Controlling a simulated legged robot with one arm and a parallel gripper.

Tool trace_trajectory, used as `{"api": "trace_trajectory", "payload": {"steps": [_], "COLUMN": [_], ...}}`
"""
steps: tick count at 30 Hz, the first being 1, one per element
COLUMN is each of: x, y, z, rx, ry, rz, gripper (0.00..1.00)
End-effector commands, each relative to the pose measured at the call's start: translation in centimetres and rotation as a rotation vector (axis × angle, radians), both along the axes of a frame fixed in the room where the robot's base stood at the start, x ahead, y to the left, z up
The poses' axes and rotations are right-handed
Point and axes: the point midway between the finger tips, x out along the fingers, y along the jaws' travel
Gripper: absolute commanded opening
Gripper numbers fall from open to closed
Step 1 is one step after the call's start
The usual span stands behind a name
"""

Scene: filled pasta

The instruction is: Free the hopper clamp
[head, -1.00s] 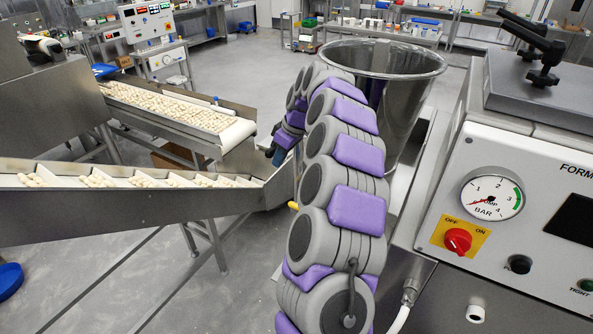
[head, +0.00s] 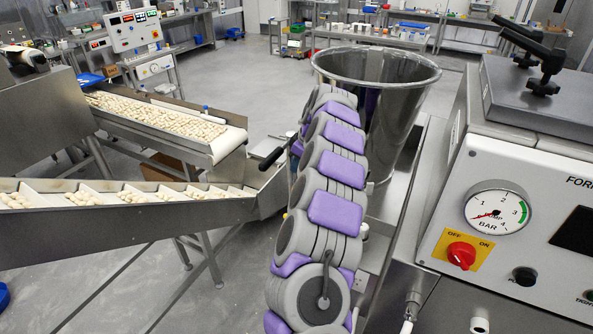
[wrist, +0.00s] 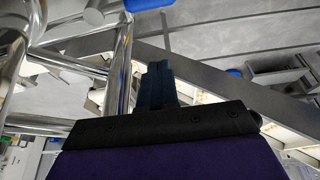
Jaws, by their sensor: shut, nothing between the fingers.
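The steel hopper (head: 400,110) stands upright in the head view, just behind and right of my arm. A black handle on a thin rod (head: 271,158) shows left of my arm; I cannot tell whether it belongs to the hopper clamp. No clamp is clearly identifiable, and my arm covers the hopper's lower left side. My gripper is hidden behind my arm in the head view. In the wrist view, the dark blue fingers of my gripper (wrist: 159,84) are together and empty. Shiny metal tubes (wrist: 122,65) stand close to their left.
A sloped conveyor (head: 135,215) with filled pasta lies at left, below another pasta belt (head: 222,145). The machine panel (head: 510,230) with a gauge and red switch stands close at right. Grey floor is open at lower left.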

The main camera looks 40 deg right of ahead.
Motion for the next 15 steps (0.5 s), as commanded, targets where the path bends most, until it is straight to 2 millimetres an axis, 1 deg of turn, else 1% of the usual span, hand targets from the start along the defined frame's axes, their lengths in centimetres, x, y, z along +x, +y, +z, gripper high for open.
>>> {"api": "trace_trajectory", "payload": {"steps": [9, 15], "x": [1.7, 2.6], "y": [1.2, 1.5], "z": [-4.8, -7.9], "rx": [-0.001, 0.001], "ry": [0.002, 0.004], "rz": [0.002, 0.002], "gripper": [0.00, 0.00]}}
